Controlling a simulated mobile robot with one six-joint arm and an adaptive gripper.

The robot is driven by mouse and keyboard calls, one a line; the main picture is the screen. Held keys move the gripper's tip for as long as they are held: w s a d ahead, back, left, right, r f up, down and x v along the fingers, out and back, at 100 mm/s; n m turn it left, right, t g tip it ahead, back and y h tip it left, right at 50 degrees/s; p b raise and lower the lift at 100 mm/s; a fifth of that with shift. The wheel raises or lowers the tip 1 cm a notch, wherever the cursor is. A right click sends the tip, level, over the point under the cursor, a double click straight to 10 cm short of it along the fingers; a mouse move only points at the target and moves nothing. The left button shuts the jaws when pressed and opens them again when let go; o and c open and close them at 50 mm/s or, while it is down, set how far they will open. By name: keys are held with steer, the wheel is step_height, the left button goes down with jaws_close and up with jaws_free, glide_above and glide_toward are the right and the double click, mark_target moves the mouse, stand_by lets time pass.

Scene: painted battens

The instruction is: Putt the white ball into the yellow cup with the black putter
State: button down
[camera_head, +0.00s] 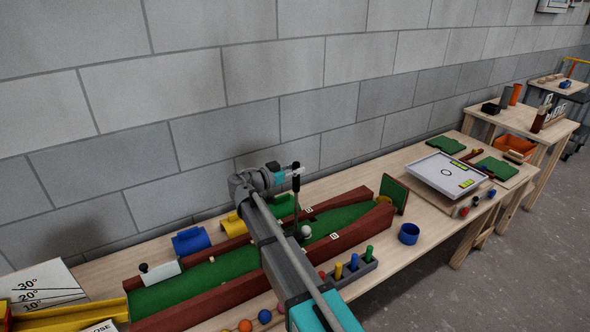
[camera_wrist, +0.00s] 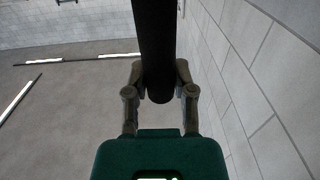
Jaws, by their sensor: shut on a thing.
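My gripper (camera_head: 288,172) is above the green putting lane (camera_head: 346,215). It is shut on the black putter (camera_head: 296,206), whose shaft hangs roughly upright with its lower end over the lane. In the wrist view, both fingers of my gripper (camera_wrist: 158,76) close on the putter's dark, thick handle (camera_wrist: 154,40). The white ball (camera_head: 306,231) lies on the lane close beside the putter's lower end; I cannot tell whether they touch. A yellow rounded shape (camera_head: 384,199), apparently the yellow cup, shows at the lane's right end, partly hidden by the red-brown side rail.
Red-brown rails (camera_head: 342,237) border the lane. A dark green board (camera_head: 393,194) stands at its right end. A grey rack (camera_head: 350,272) with coloured pegs and a blue cup (camera_head: 408,234) stand in front. A blue block (camera_head: 191,241) stands behind the lane, near the wall.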

steer(key=x, duration=3.2)
steer(key=shift+w+f+b, duration=0.15)
steer(key=shift+f+b, duration=0.2)
steer(key=shift+f, duration=0.05)
steer(key=shift+d, duration=0.1)
step_height(320, 180, up, 12)
steer(key=p, duration=1.2)
stand_by(1.5)
